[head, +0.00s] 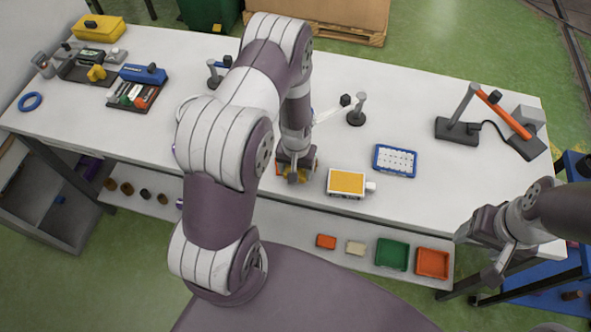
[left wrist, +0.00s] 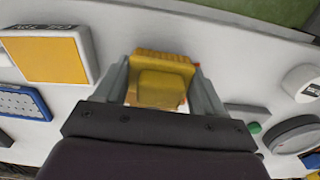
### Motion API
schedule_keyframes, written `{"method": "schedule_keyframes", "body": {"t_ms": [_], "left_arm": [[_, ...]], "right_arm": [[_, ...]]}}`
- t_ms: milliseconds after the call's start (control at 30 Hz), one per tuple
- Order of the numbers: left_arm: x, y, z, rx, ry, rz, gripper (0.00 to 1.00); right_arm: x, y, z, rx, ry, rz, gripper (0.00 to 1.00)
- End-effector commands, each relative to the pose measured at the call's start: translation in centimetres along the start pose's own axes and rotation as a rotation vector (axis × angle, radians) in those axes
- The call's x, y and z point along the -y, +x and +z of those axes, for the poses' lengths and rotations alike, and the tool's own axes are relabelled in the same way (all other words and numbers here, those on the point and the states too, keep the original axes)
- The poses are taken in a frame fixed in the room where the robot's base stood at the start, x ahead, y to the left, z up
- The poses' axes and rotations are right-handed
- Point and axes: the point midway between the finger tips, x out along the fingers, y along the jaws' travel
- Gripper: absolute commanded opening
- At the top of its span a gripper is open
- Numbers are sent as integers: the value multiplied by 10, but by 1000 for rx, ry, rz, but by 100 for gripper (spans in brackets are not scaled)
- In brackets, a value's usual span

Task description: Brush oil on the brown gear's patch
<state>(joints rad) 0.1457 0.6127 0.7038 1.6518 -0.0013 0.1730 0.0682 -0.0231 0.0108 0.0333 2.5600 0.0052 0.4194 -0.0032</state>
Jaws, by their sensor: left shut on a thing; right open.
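My left gripper (head: 294,176) is low over the front part of the white table. In the left wrist view its fingers are shut on a yellow block-like thing (left wrist: 160,82) with a ridged edge. I cannot tell whether this is a brush or whether it touches the table. My right gripper (head: 488,276) is open and empty at the lower right, off the table's front edge. I cannot make out a brown gear, its patch or oil for certain. My left arm hides the table's middle left.
A white box with an orange top (head: 346,182) stands right of my left gripper; it also shows in the left wrist view (left wrist: 48,58). A blue tray (head: 395,161) is beyond it. Small stands (head: 356,112) and an orange-armed lamp (head: 505,115) stand farther back. Bins (head: 392,254) sit below.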

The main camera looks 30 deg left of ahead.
Motion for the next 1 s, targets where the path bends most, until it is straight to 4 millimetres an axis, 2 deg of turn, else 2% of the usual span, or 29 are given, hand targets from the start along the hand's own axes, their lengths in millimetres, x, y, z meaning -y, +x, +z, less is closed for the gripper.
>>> {"method": "schedule_keyframes", "body": {"t_ms": [333,667,1000], "left_arm": [[0,0,-2,-1,0,0,45],[0,0,7,1,0,0,45],[0,0,6,-1,0,0,45]], "right_arm": [[0,0,0,0,0,0,64],[0,-3,0,0,0,0,64],[0,-2,0,0,0,0,64]]}}
